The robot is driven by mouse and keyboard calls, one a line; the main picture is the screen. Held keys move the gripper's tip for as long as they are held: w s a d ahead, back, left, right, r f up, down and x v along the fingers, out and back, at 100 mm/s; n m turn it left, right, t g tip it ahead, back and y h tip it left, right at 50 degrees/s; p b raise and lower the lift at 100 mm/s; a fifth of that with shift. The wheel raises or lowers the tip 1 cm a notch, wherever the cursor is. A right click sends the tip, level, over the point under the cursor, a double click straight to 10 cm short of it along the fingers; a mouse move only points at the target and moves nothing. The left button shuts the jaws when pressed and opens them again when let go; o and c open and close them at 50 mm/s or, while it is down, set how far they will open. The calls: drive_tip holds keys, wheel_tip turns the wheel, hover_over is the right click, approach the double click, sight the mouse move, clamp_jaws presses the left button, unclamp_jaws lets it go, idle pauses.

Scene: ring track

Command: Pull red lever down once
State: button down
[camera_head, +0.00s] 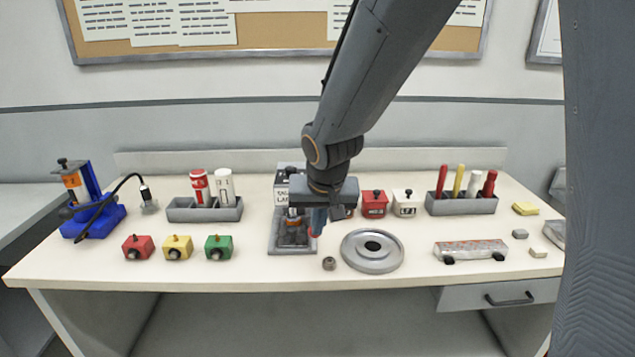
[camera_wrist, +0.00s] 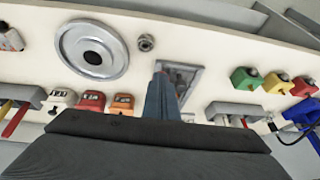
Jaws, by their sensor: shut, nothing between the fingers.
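A grey device with a base plate (camera_head: 278,247) stands near the middle of the bench; a label shows on its upper part. A small red tip (camera_head: 313,233), which looks like part of the red lever, shows beside my fingers. The rest of the lever is hidden by my gripper. My gripper (camera_head: 318,230) points down at the right side of this device, its blue-grey fingers shut and empty. Whether they touch the lever I cannot tell.
A round metal disc (camera_head: 372,262) and a small nut (camera_head: 329,264) lie right of the device. Red (camera_head: 136,247), yellow (camera_head: 178,247) and green (camera_head: 218,247) blocks stand left. Red (camera_head: 374,204) and white (camera_head: 405,203) boxes stand behind the disc. The front strip is clear.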

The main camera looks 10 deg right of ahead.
drive_tip(key=shift+s+d+f, duration=0.1)
drive_tip(key=shift+s+f, duration=0.25)
drive_tip(key=shift+f, duration=0.25)
drive_tip(key=s+f+p+v, duration=0.1)
drive_tip(key=s+p+v, duration=0.1)
drive_tip(key=v, duration=1.2)
drive_tip(key=shift+r, duration=0.15)
drive_tip(key=s+d+f+g, duration=0.2)
drive_tip(key=s+d+f, duration=0.2)
drive_tip(key=f, duration=0.3)
drive_tip(key=s+d+f+n+g, duration=0.1)
drive_tip(key=s+d+f+g, duration=0.1)
drive_tip(key=s+d+f, duration=0.3)
drive_tip(key=shift+s+d+f, duration=0.2)
drive_tip(key=shift+d+f, duration=0.05)
drive_tip(key=shift+f, duration=0.7)
